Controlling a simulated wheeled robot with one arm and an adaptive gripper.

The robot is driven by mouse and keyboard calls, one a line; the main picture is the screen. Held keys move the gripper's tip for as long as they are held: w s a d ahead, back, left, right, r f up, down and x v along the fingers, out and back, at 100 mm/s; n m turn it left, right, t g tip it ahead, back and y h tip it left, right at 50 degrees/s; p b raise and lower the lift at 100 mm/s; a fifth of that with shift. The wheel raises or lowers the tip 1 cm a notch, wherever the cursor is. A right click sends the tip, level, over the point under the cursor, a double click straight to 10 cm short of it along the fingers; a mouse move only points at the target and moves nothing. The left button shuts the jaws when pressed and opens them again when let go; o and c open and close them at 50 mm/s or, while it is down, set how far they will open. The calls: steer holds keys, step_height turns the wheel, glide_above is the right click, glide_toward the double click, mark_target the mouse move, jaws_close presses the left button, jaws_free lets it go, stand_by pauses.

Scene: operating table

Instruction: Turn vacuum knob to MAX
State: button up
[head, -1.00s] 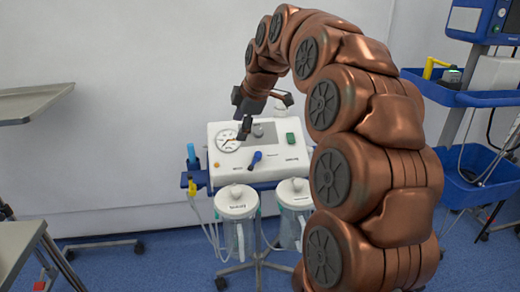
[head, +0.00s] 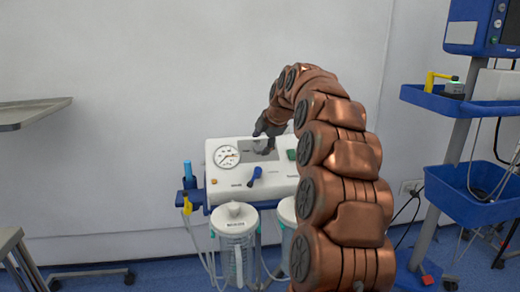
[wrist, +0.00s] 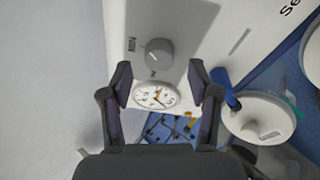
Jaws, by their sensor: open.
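The vacuum knob (wrist: 159,53) is a grey round dial on the white suction unit (head: 226,186). It shows in the wrist view with a light pointer mark and small print beside it. My gripper (wrist: 160,80) is open, with one dark finger to each side of the picture and the knob ahead, between their lines. I cannot tell whether the fingers reach around the knob.
A blue lever (head: 255,175) sticks out of the unit's front. Lidded canisters (head: 235,220) hang below it. A blue-shelved cart (head: 470,195) stands at the right, and a grey tray (head: 35,112) at the left. The wall behind is bare.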

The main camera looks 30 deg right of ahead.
mark_target(258, 149)
steer(key=shift+x, duration=1.3)
steer(key=shift+f, duration=0.1)
steer(key=c, duration=1.2)
steer(key=shift+o, duration=0.2)
